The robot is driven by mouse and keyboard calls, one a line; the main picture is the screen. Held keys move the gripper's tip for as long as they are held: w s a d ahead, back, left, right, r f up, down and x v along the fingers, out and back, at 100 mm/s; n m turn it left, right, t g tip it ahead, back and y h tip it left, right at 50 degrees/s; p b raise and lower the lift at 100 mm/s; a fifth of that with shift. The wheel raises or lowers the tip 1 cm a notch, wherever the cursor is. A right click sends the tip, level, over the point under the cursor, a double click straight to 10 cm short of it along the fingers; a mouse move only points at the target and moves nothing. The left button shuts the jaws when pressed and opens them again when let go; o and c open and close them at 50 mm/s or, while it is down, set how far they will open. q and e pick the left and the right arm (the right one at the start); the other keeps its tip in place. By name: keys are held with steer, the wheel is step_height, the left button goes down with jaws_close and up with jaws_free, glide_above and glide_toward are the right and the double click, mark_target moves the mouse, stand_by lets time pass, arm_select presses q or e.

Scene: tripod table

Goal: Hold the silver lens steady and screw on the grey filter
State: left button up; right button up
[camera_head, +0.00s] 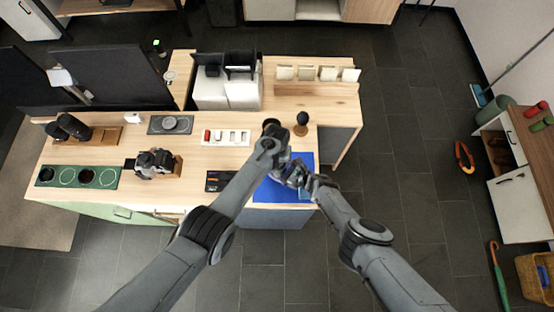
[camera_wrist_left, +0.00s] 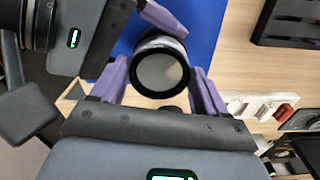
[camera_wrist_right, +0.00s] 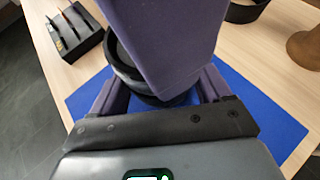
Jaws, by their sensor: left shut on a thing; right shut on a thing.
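My left gripper (camera_head: 289,166) and right gripper (camera_head: 304,181) meet over the blue mat (camera_head: 265,194). In the left wrist view, a round dark-rimmed piece with a pale grey face (camera_wrist_left: 160,72) sits between the left fingers, with a purple finger of my right gripper close beside it. In the right wrist view, stacked dark rings (camera_wrist_right: 125,65) sit between the right fingers, partly hidden by a broad purple finger of my left gripper. Both grippers are shut on this assembly. I cannot tell where the silver lens ends and the grey filter begins, or how they are seated.
A black pen tray (camera_head: 220,181) lies left of the mat. A black cup (camera_head: 270,122) and a dark knob on a wooden base (camera_head: 302,123) stand just behind. A camera (camera_head: 153,162) and green tray (camera_head: 78,177) are farther left.

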arm_select(q)
steer(key=shift+c, duration=0.7)
steer(key=o, duration=1.3)
steer(key=shift+o, duration=0.2)
steer(key=shift+d, duration=0.1)
steer(key=shift+s+d, duration=0.1)
steer(key=shift+r, duration=0.1)
steer(key=shift+d+r, duration=0.1)
steer(key=shift+r, duration=3.35)
